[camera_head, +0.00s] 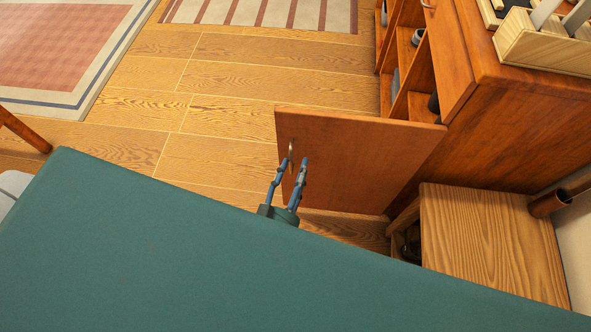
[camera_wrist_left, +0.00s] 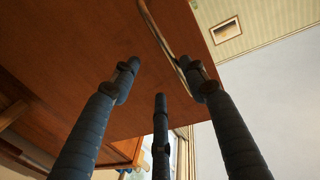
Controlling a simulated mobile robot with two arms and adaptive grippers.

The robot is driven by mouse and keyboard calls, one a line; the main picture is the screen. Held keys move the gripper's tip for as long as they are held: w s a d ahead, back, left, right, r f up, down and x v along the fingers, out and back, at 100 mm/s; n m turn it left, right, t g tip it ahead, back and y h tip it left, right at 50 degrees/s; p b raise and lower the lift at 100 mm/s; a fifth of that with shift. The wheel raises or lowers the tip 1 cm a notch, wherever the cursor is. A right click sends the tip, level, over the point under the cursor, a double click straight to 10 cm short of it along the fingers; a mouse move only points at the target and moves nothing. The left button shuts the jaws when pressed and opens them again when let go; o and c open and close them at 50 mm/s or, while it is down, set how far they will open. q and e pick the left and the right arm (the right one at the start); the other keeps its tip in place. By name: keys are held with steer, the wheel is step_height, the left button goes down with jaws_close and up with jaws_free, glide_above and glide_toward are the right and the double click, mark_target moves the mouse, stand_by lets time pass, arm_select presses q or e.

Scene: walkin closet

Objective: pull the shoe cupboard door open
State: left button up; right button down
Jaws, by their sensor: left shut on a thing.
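The shoe cupboard door (camera_head: 350,155) stands swung well out from the cupboard (camera_head: 500,120), with shelves showing behind it. Its metal handle (camera_head: 291,158) is near the door's free left edge. My left gripper (camera_head: 296,165) is at this handle, its fingers shut on it. In the left wrist view, the fingers (camera_wrist_left: 160,75) reach up to the handle (camera_wrist_left: 170,50) against the brown door (camera_wrist_left: 80,50). The exact contact is partly hidden by the fingers. My right gripper does not show in either view.
A low wooden bench or box (camera_head: 490,235) stands right of the door, beside the cupboard. A wooden tray (camera_head: 545,42) sits on the cupboard top. Rugs (camera_head: 60,45) lie at the back left. The wooden floor (camera_head: 230,90) left of the door is clear.

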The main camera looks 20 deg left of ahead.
arm_select(q)
steer(key=shift+d, duration=0.4)
steer(key=s, duration=1.2)
steer(key=shift+a, duration=0.25)
